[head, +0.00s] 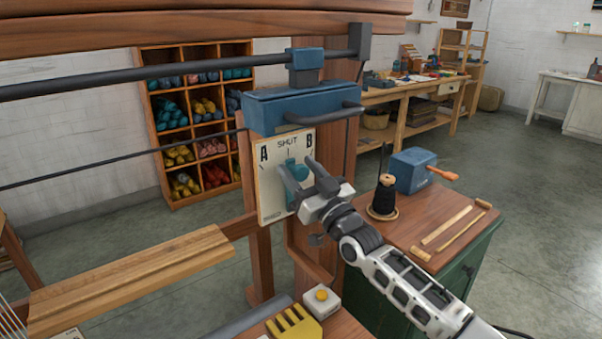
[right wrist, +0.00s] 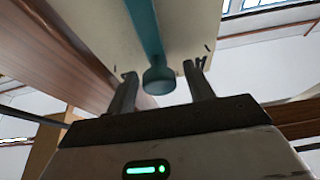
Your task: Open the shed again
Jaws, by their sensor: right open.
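A cream plate (head: 269,200) marked A, SHUT and B is fixed to the wooden post of the loom. A teal lever (head: 291,163) sits on it, its upper end below the word SHUT; my gripper hides part of it. My right gripper (head: 297,167) is open in front of the plate, its fingers on either side of the lever. In the right wrist view the teal lever (right wrist: 146,30) ends in a round knob (right wrist: 159,80) between my open fingers (right wrist: 160,74), with gaps on both sides. My left gripper is out of view.
A blue box with a handle (head: 300,108) hangs just above the plate. A green cabinet (head: 455,225) at right holds a black thread spool (head: 384,198) and a blue winder (head: 412,170). A yellow comb (head: 294,328) and a yellow-button box (head: 321,300) lie below.

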